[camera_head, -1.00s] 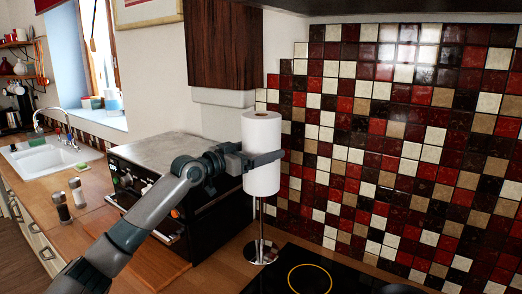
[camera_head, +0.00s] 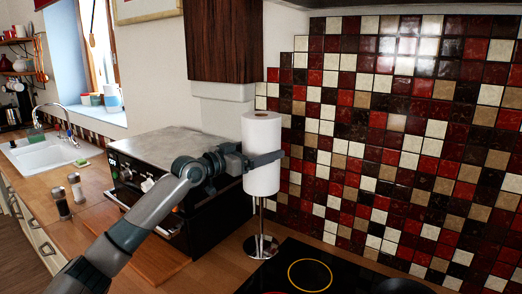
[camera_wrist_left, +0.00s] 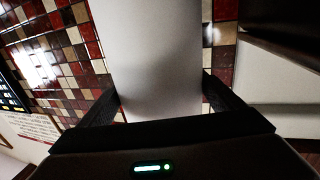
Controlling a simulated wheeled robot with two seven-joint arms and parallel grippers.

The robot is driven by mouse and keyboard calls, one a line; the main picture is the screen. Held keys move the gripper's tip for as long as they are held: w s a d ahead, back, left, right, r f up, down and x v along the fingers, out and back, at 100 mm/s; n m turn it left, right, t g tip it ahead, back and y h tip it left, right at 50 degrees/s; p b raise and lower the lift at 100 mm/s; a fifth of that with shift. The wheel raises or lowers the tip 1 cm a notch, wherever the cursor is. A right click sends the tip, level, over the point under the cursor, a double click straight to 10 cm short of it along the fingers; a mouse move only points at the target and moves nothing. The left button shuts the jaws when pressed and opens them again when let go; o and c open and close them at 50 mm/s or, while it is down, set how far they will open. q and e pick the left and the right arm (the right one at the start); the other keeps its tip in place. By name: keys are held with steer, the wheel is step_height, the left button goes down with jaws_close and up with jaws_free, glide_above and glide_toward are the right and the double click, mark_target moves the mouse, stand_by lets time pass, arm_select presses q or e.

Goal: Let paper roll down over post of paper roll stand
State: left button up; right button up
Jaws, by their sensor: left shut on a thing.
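The white paper roll (camera_head: 262,180) is upright in the head view, and my left gripper (camera_head: 264,159) is shut around its middle. The roll also fills the centre of the left wrist view (camera_wrist_left: 155,60), between the two fingers (camera_wrist_left: 160,100). The paper roll stand (camera_head: 261,246) is on the counter straight below the roll, with its round metal base and the lower part of its post showing. The post meets the roll's lower end in the picture; its upper part is hidden, and I cannot tell how far it is inside the roll. My right gripper is not in view.
A black cooktop (camera_head: 300,272) lies right of the stand's base. A metal-topped oven (camera_head: 165,155) stands left, behind my left arm. A tiled wall (camera_head: 400,140) is close behind the roll, and a dark cabinet (camera_head: 235,40) hangs above. Two shakers (camera_head: 68,195) stand far left.

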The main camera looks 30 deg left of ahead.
mark_target(261, 172)
arm_select(q)
steer(key=shift+f+b, duration=1.85)
steer(key=shift+f, duration=1.05)
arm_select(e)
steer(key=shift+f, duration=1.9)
arm_select(q)
steer(key=shift+f, duration=0.2)
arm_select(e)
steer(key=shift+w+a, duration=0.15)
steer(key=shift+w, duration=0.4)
arm_select(q)
steer(key=shift+f, duration=0.1)
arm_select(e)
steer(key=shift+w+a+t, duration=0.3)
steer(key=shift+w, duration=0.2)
arm_select(q)
steer(key=shift+f+b, duration=0.15)
steer(key=shift+b, duration=0.2)
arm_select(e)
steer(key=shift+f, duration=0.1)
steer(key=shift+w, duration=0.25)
arm_select(q)
steer(key=shift+f, duration=0.25)
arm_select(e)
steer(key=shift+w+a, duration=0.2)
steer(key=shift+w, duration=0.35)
